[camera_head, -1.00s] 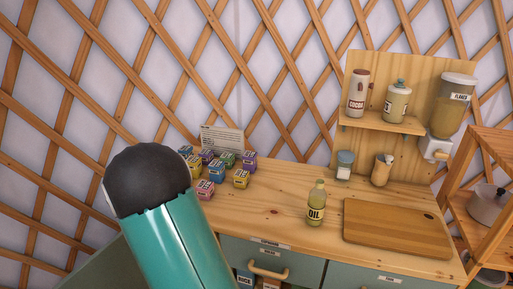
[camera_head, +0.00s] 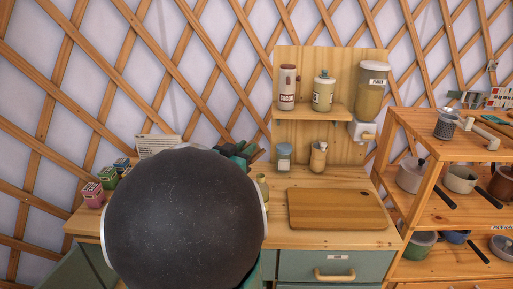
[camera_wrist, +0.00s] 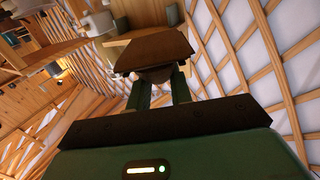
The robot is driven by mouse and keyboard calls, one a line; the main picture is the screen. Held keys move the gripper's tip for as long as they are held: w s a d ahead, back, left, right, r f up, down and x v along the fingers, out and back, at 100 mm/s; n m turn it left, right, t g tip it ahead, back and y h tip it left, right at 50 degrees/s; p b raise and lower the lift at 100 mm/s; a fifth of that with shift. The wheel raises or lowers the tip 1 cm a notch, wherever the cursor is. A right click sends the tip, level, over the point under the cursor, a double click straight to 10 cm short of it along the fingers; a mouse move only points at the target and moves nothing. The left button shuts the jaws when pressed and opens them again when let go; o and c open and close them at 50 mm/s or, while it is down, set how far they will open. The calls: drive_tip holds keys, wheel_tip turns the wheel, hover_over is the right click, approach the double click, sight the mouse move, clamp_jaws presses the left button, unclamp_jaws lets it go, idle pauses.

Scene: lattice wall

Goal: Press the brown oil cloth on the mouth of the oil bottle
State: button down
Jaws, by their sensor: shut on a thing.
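The brown oil cloth (camera_wrist: 152,52) shows in the wrist view as a flat brown piece with a folded part between the fingers. My gripper (camera_wrist: 158,78) is shut on it. In the head view my gripper (camera_head: 240,152) is a small dark green shape just behind the round dark joint of my arm, above the counter; the cloth cannot be made out there. The oil bottle (camera_head: 262,190) stands on the counter, mostly hidden behind my arm, with only a pale yellow sliver showing. I cannot tell whether the cloth touches its mouth.
A cutting board (camera_head: 338,209) lies right of the bottle. A small jar (camera_head: 284,157) and a cup (camera_head: 318,156) stand behind. A wall shelf (camera_head: 312,110) holds containers. Small spice boxes (camera_head: 93,195) sit at left. A wooden rack (camera_head: 425,150) with pots stands right.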

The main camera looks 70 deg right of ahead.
drive_tip(key=s, duration=0.1)
drive_tip(key=s+g, duration=0.1)
drive_tip(key=s, duration=0.1)
drive_tip(key=shift+s+r+m, duration=0.15)
drive_tip(key=shift+r+m, duration=0.25)
drive_tip(key=shift+f, duration=3)
drive_tip(key=shift+f, duration=0.55)
drive_tip(key=shift+r, duration=0.1)
drive_tip(key=shift+r, duration=3.45)
